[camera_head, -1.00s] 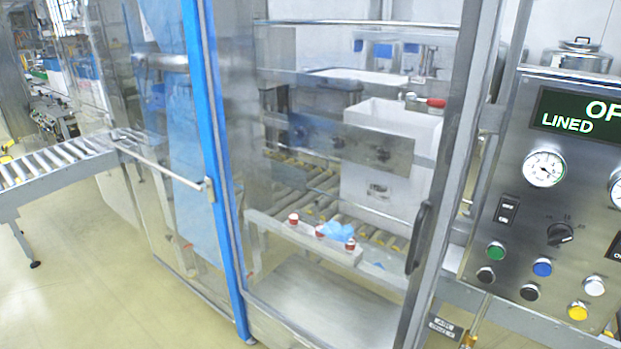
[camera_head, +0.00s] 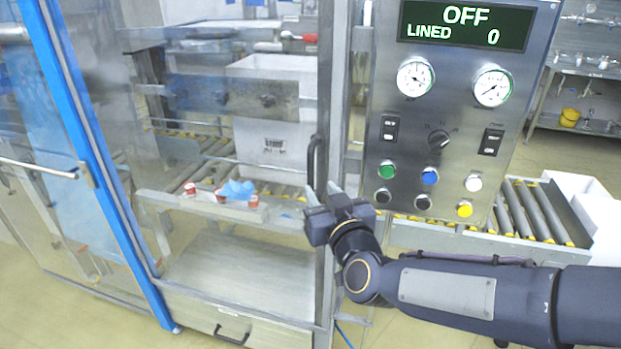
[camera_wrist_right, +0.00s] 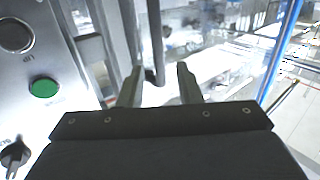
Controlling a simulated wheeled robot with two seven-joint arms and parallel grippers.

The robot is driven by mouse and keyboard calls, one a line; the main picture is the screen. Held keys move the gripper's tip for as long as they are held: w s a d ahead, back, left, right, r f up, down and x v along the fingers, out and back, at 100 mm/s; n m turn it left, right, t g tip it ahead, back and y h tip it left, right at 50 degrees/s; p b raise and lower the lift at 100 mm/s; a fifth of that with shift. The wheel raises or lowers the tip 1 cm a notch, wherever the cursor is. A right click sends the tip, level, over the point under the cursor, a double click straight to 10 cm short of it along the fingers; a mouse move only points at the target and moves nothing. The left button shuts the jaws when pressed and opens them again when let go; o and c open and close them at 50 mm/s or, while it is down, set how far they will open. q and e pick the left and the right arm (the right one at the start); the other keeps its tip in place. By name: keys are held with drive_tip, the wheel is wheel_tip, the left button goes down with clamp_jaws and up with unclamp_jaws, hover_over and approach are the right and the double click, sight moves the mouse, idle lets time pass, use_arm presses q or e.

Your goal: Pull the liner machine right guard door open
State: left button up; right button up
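The right guard door (camera_head: 326,95) is a clear panel in a grey metal frame between the blue post and the control panel, and it looks closed. Its black upright handle (camera_head: 313,165) is on the door's right side. My right gripper (camera_head: 316,212) is at the lower end of the handle in the head view, hiding part of the frame there. In the right wrist view, the two fingers of the gripper (camera_wrist_right: 160,84) are apart. The dark handle bar (camera_wrist_right: 156,40) shows between them, nearer the left finger. I cannot tell whether they touch it. My left gripper is not in view.
The control panel (camera_head: 455,120), reading OFF and LINED 0, stands just right of the door. A blue post (camera_head: 85,130) borders the door on the left. A roller conveyor (camera_head: 535,212) is at right behind my arm. Floor is clear at lower left.

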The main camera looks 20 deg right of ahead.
sight(312, 174)
drive_tip(key=w, duration=0.5)
drive_tip(key=w+p, duration=0.1)
drive_tip(key=w, duration=0.2)
drive_tip(key=shift+d+r, duration=0.1)
drive_tip(key=shift+d, duration=0.25)
drive_tip(key=shift+s, duration=0.1)
clamp_jaws()
